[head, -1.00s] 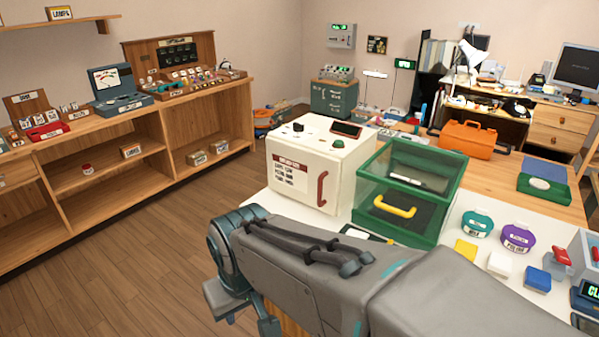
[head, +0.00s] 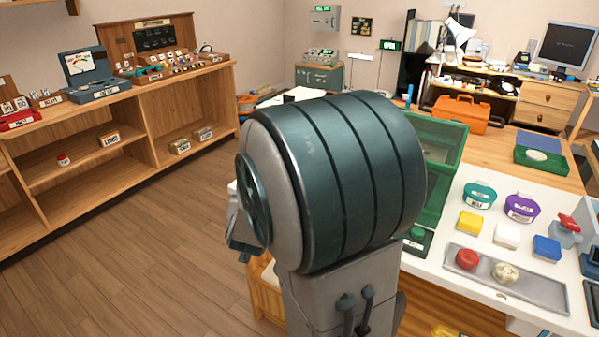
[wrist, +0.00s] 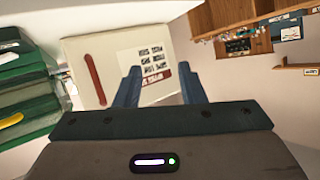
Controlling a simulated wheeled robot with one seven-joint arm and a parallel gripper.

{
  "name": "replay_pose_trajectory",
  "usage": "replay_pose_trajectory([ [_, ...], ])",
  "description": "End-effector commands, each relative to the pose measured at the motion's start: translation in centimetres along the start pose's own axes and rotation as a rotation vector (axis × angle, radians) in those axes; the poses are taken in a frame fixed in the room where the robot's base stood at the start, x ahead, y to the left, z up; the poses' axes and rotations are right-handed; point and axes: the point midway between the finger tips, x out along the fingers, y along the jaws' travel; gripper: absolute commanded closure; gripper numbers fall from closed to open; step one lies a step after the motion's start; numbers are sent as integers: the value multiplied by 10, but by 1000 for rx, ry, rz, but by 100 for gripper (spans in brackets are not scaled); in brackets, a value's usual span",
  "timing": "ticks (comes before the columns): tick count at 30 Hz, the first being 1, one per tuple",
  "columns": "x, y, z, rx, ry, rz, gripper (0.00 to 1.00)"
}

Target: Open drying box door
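In the wrist view, a white box (wrist: 110,45) with a long red handle (wrist: 95,80) and a printed label (wrist: 150,65) fills the upper middle. I take it for the drying box, but cannot read a name. Its front looks closed. My gripper (wrist: 160,76) is open and empty, its two blue-grey fingers apart and pointing at the label side of the front. The handle lies left of both fingers, outside the gap. In the head view my arm hides this box and my gripper.
A green clear-walled box (head: 440,140) stands beside it; its yellow handle (wrist: 10,120) shows in the wrist view. The white table holds teal (head: 479,195) and purple (head: 522,207) containers, coloured blocks and a grey tray (head: 530,288). Wooden shelves (head: 110,165) stand left, across open floor.

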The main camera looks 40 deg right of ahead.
Motion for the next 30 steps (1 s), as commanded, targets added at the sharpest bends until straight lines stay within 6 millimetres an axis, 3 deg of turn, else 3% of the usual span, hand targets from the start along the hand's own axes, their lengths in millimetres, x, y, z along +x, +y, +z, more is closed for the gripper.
replay_pose_trajectory([
  [3, 19, 35, -1, -12, 153, 149, 64],
  [9, 22, 75, -13, -59, 349, 340, 64],
  [14, 18, 88, -19, -84, 418, 408, 64],
  [19, 29, 95, -27, -88, 432, 421, 64],
  [30, 92, 124, -58, -88, 430, 420, 64],
])
